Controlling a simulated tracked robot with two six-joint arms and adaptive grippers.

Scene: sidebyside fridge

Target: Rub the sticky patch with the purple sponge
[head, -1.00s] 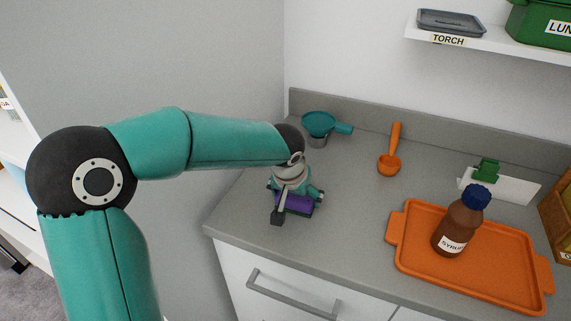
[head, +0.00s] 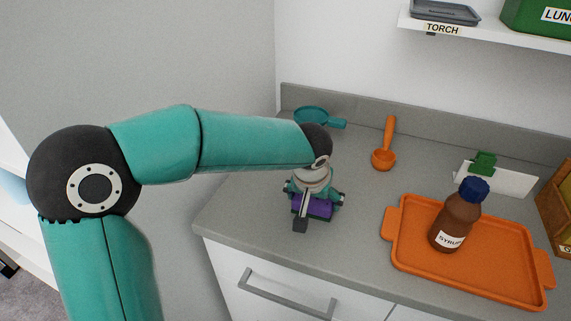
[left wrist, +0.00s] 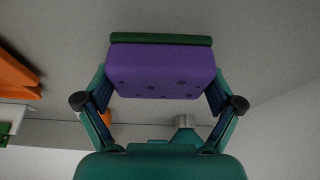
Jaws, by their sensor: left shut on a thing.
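The purple sponge (head: 320,210) is at the left part of the grey counter, mostly covered by my gripper in the head view. In the left wrist view the sponge (left wrist: 160,75) shows a purple body with small dark holes and a dark green layer along one side. My left gripper (head: 312,203) is shut on it, with a finger at each end. The sponge is at or close to the counter top; I cannot tell if it touches. No sticky patch can be made out. My right gripper is not in view.
A teal strainer (head: 312,116) and an orange ladle (head: 384,157) lie behind the sponge. To the right, an orange tray (head: 410,255) holds a brown syrup bottle (head: 458,222). A white card with a green clip (head: 483,163) stands behind the tray. The counter's front edge is close.

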